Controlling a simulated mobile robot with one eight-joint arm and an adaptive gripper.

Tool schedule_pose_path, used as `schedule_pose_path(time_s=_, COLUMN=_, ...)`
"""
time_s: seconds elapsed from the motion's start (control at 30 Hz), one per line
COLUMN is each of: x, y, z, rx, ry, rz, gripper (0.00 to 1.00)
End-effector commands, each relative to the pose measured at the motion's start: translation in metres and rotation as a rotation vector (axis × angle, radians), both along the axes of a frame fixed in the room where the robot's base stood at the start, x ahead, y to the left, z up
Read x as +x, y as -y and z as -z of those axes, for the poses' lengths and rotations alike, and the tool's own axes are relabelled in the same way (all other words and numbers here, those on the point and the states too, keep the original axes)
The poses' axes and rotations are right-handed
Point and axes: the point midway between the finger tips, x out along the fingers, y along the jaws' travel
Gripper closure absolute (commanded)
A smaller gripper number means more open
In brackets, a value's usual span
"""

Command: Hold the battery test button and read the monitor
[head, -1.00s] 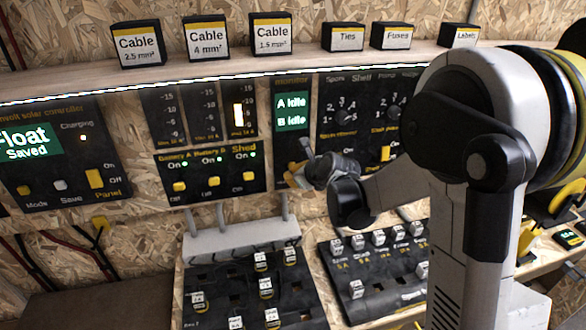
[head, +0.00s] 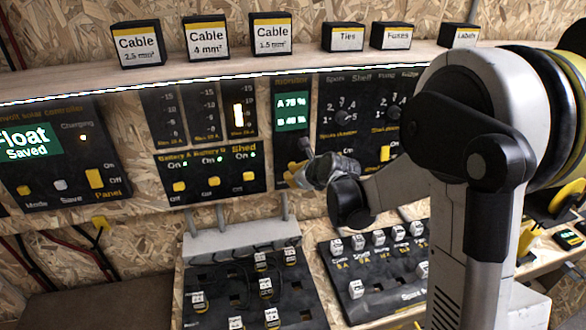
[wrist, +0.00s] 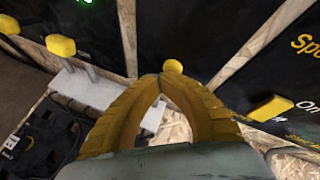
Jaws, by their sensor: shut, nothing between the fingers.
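The monitor (head: 291,112) is a narrow dark panel on the wall with a green display, which reads "A 75 %" or similar above and "B 48 %" or similar below; the digits are small. My gripper (head: 294,174) is at the lower part of this panel, its yellow fingers shut and empty. In the wrist view, the shut fingertips (wrist: 160,78) meet at a round yellow button (wrist: 172,67) and appear to touch it. The button is hidden behind my gripper in the head view.
Left of the monitor is the Battery A, Battery B and Shed panel (head: 211,171) with yellow switches. A solar controller (head: 50,150) reads "Float Saved". Fuse boards (head: 215,280) lie below. Labelled boxes stand on the shelf (head: 300,60) above.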

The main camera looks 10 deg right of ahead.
Motion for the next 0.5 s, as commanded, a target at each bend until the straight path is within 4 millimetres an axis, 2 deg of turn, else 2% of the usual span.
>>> schedule_pose_path(time_s=0.5, x=-0.0054, y=0.0003, z=0.0001, rx=0.000, ry=0.000, rz=0.000, gripper=1.00)
